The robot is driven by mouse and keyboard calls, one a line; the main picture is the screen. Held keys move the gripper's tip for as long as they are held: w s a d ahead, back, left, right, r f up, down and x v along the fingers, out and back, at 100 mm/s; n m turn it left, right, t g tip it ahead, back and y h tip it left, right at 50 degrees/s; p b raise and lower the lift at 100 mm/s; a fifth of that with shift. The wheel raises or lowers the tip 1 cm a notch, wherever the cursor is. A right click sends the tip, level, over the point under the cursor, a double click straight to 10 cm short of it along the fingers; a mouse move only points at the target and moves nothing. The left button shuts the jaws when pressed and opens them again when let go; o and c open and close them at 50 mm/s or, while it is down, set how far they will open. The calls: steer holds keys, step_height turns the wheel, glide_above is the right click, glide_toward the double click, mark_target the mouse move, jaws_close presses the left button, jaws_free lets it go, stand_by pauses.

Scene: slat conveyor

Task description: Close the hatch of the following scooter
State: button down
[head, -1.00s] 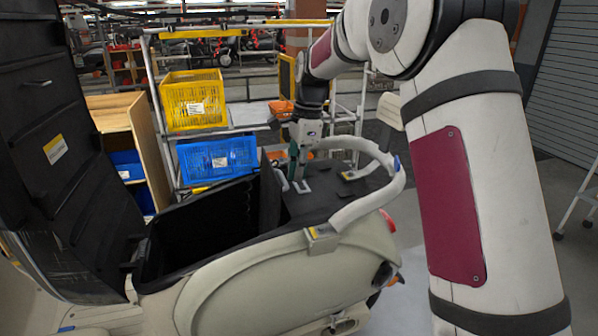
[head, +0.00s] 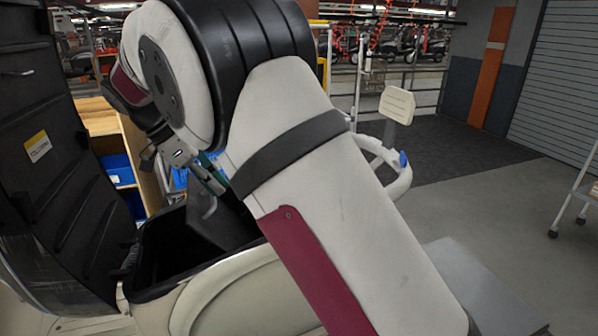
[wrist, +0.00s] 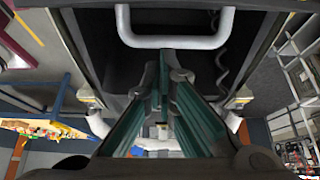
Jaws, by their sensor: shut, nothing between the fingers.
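The hatch (head: 40,190) of the scooter stands open and upright at the left of the head view, its ribbed black inner side with a yellow label facing the compartment. The black storage compartment (head: 150,270) is open beside it. The cream scooter body (head: 235,295) is below, partly hidden by my arm. My gripper (head: 218,190) is over the compartment, apart from the hatch, pointing down and right. In the wrist view its teal fingers (wrist: 164,58) are together and empty. A grey U-shaped bar (wrist: 175,41) lies just past their tips; contact cannot be told.
The white grab rail (head: 400,180) shows at the scooter's rear, behind my arm. A wooden shelf (head: 140,170) with blue bins (head: 118,168) stands behind the hatch. A white wheeled frame (head: 582,195) is at the far right. The floor between is clear.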

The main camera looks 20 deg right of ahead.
steer(key=a+f+b, duration=0.2)
steer(key=a+f, duration=0.5)
steer(key=a, duration=0.3)
steer(key=shift+a+b, duration=0.15)
steer(key=shift+b, duration=0.15)
steer(key=shift+f, duration=0.1)
